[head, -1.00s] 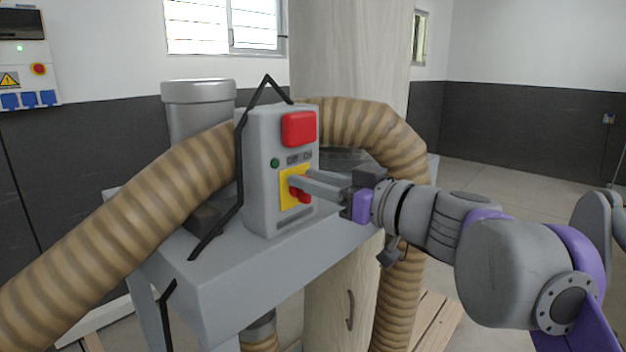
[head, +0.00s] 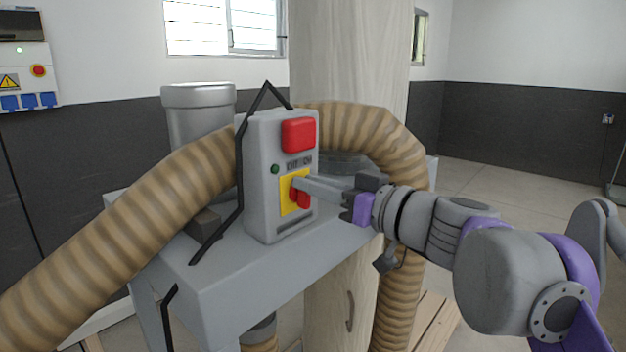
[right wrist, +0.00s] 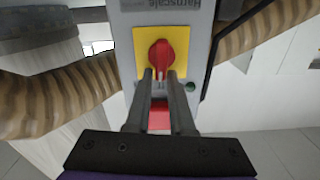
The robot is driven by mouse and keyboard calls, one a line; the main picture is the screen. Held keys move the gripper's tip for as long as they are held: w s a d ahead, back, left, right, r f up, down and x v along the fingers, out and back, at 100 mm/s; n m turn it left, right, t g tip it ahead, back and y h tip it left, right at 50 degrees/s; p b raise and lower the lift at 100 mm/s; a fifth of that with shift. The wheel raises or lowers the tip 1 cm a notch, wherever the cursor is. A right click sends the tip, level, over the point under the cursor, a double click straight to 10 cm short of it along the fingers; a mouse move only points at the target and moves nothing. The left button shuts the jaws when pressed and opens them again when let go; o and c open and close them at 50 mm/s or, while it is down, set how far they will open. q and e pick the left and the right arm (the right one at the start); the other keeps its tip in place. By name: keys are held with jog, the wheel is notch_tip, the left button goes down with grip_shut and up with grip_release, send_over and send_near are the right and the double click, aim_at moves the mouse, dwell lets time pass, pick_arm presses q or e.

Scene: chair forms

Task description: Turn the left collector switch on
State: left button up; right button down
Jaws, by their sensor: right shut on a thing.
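The switch is a red rotary knob (head: 303,198) on a yellow plate (head: 286,196), low on the front of a grey control box (head: 262,215). In the right wrist view the red knob (right wrist: 161,56) and yellow plate (right wrist: 182,40) show at the top centre. My right gripper (head: 299,185) reaches in from the right, with its fingers at the knob. In the right wrist view my right gripper (right wrist: 160,76) has its fingertips close together at the knob's red handle. The fingers partly hide the knob. My left gripper is not in view.
The box stands on a grey machine housing (head: 230,290). A red button (head: 298,135) and a small green button (head: 275,169) sit above the plate. Ribbed brown hoses (head: 120,215) curve around both sides. A black bent rod (head: 240,170) runs along the box's left edge.

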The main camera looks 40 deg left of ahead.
pick_arm(q)
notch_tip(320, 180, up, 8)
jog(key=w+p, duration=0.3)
jog(key=p, duration=0.3)
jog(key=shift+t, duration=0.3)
pick_arm(e)
jog(key=m, duration=0.5)
jog(key=w+f+m, duration=0.1)
jog(key=m, duration=0.4)
jog(key=f+m, duration=0.1)
jog(key=m, duration=0.5)
jog(key=shift+w+f, duration=0.25)
jog(key=shift+w, duration=0.1)
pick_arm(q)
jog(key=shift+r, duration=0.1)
pick_arm(e)
jog(key=shift+m, duration=0.3)
jog(key=c, duration=1)
grip_release()
jog(key=shift+o, duration=0.7)
jog(key=shift+s+r, duration=0.1)
jog(key=shift+s, duration=0.1)
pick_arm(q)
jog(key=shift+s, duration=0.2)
pick_arm(e)
jog(key=shift+w, duration=0.15)
